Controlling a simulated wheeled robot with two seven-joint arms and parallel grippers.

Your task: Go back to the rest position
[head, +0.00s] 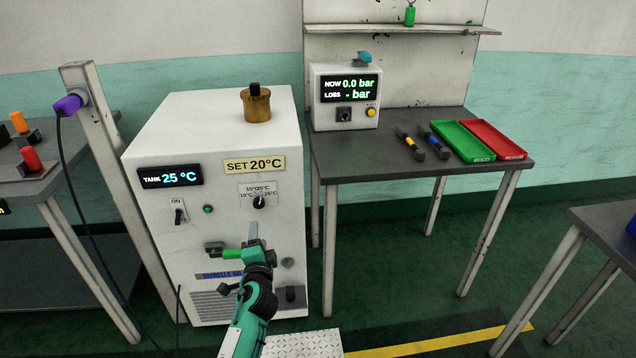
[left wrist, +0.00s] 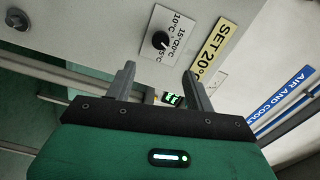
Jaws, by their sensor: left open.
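My left gripper (head: 254,236) is in front of the white chiller cabinet (head: 225,130), below its temperature knob (head: 259,202). In the left wrist view the two fingers (left wrist: 158,85) are apart with nothing between them. The knob also shows in the left wrist view (left wrist: 161,40), just beyond the fingertips, apart from them. The cabinet's display reads TANK 25 °C (head: 171,177) and a label beside it reads SET 20 °C (head: 254,165). My right gripper is in neither view.
A grey table (head: 420,160) at the right holds a pressure unit (head: 345,97), a green tray (head: 462,141) and a red tray (head: 494,139). A post with a purple plug (head: 67,105) stands left of the cabinet. Another table (head: 605,225) is at the far right. Open floor lies between the tables.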

